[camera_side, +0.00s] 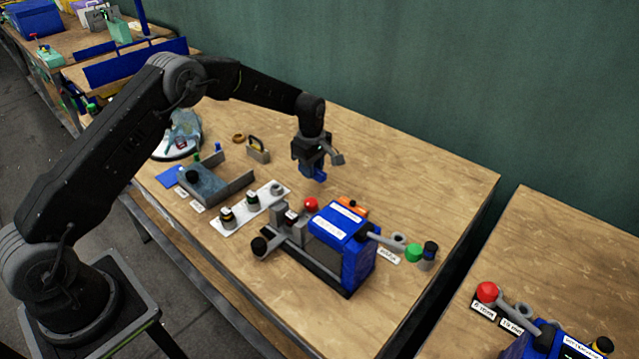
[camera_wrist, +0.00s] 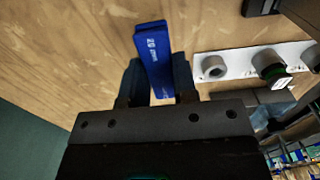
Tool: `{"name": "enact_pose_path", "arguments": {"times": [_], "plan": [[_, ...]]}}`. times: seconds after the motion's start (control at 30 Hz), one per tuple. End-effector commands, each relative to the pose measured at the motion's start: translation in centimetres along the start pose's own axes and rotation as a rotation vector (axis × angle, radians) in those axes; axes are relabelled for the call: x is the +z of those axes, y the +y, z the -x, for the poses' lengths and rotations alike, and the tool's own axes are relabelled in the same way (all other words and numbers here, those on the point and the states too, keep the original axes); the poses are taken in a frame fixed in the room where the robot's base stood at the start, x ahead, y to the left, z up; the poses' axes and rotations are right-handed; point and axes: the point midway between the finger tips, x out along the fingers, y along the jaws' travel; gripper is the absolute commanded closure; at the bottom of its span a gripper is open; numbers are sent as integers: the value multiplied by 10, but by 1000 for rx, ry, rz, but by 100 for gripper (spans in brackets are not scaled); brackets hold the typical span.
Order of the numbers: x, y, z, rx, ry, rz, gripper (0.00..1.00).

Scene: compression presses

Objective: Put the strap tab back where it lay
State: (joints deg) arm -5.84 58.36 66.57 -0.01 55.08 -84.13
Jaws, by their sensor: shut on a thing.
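The strap tab (camera_wrist: 152,42) is a flat blue strip with small pale lettering, seen in the wrist view. My gripper (camera_wrist: 158,78) is shut on it, with one dark finger on each side, and the tab sticks out past the fingertips. In the side view my gripper (camera_side: 314,168) points down above the wooden bench, behind the blue press (camera_side: 345,240). The blue end below the fingers is seen apart from the bench. I cannot tell its exact height.
A white strip (camera_side: 228,222) with several posts lies left of the press. Farther left are a grey open holder (camera_side: 232,188), a padlock-like piece (camera_side: 258,152), a brown ring (camera_side: 239,138) and a clear dome (camera_side: 182,130). Bare bench lies right of my gripper.

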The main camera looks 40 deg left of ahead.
Motion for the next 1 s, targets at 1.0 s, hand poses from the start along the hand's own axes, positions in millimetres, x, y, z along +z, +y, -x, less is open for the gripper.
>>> {"name": "enact_pose_path", "arguments": {"times": [1.0], "plan": [[17,10,-55,0,0,1,69]]}}
